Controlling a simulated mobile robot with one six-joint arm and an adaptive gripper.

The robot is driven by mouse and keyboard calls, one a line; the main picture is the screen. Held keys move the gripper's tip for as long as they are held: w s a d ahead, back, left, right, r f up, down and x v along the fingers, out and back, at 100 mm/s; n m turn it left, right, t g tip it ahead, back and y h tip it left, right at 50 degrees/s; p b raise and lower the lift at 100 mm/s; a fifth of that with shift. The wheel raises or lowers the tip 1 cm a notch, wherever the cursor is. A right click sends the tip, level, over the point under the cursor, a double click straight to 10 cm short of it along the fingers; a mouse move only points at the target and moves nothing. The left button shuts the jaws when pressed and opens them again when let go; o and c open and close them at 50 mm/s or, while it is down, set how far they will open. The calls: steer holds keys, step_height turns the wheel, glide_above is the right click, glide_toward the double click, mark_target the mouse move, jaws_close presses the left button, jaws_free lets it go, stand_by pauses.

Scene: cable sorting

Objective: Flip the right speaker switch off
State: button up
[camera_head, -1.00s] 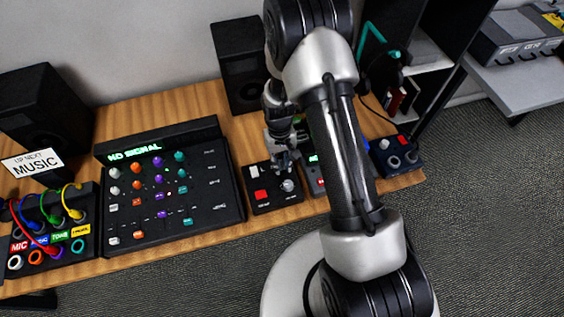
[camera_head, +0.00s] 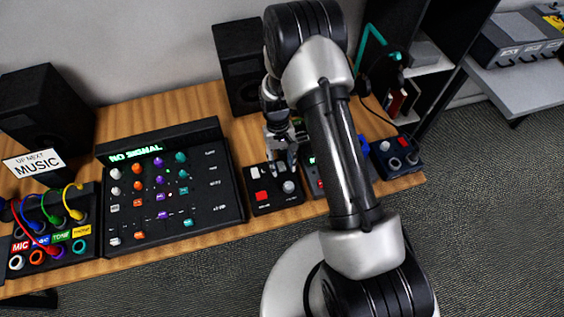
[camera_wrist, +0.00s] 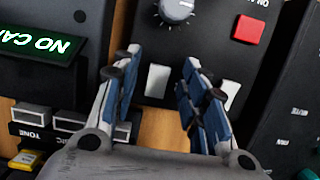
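The dark speaker box (camera_head: 272,205) sits at the front of the wooden desk, with a red button (camera_head: 261,196), a grey knob (camera_head: 288,187) and a white switch (camera_head: 254,172) at its back left. In the wrist view, turned around, two white switches show: one between my fingers (camera_wrist: 157,80), the other (camera_wrist: 230,94) just right of the right finger. The first is the right-hand one as seen from the head camera, where my gripper hides it. My gripper (camera_head: 284,162) is open, its fingers either side of that switch; I cannot tell whether they touch it.
A large mixer (camera_head: 200,208) stands left of the box, and a narrow panel with a green display (camera_wrist: 40,42) stands close on its other side. A black speaker (camera_head: 238,65) stands behind.

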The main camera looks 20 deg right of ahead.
steer(key=v, duration=1.2)
stand_by(0.4)
step_height(320, 180, up, 11)
steer(key=t, duration=0.2)
glide_above(279, 161)
steer(key=s, duration=0.2)
steer(key=s+r+t, duration=0.2)
steer(key=s+r, duration=0.4)
steer(key=r, duration=0.3)
steer(key=s+r+t, duration=0.1)
steer(key=s+r, duration=0.2)
steer(key=s, duration=0.5)
steer(key=s+r+t, duration=0.2)
steer(key=s+r, duration=0.2)
steer(key=s, duration=0.4)
steer(key=shift+s+t, duration=0.2)
steer(key=shift+t, duration=0.1)
steer(key=shift+d, duration=0.1)
